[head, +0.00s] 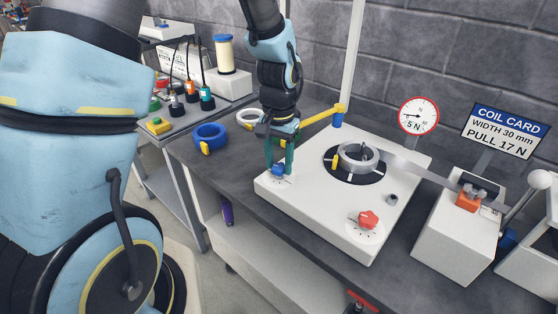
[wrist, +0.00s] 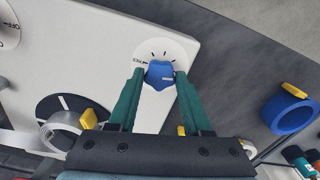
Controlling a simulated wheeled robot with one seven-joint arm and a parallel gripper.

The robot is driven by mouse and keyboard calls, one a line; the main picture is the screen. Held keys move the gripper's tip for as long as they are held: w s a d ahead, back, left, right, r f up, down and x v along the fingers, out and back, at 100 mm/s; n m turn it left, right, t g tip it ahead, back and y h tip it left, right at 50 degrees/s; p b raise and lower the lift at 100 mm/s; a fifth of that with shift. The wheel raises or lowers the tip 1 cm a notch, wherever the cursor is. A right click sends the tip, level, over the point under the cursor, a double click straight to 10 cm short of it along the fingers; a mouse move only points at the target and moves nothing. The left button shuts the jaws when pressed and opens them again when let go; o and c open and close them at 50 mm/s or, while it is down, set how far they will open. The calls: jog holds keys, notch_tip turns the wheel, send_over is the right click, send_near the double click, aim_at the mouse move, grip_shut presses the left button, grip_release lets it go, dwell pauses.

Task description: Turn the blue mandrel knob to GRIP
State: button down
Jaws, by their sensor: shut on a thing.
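The blue mandrel knob (head: 279,170) sits on a round white dial (head: 284,181) at the near left corner of the white feed unit (head: 300,196). My gripper (head: 279,165) reaches down onto it. In the wrist view my gripper's green fingers (wrist: 160,78) are on both sides of the blue knob (wrist: 160,74) and shut on it. The dial (wrist: 165,52) shows tick marks and partly hidden lettering at its left edge.
A steel coil (head: 357,156) sits on the black turntable, its strip running right. A red knob (head: 368,219) is at the unit's front. A yellow arm (head: 322,117) stands behind my gripper. A blue ring (head: 209,137) and a white ring (head: 249,118) lie left.

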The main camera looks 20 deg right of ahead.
aim_at(278, 166)
jog(key=shift+m, duration=1.2)
jog(key=shift+c, duration=1.7)
grip_release()
notch_tip(278, 166, up, 11)
jog(key=b, duration=0.1)
jog(key=shift+f, duration=0.1)
jog(key=a+f+n+t, duration=0.1)
jog(key=a+n, duration=0.9)
jog(key=a, duration=1.6)
jog(key=shift+w+f+n+t, duration=0.3)
jog(key=shift+w+f+n, duration=0.1)
jog(key=shift+f, duration=0.45)
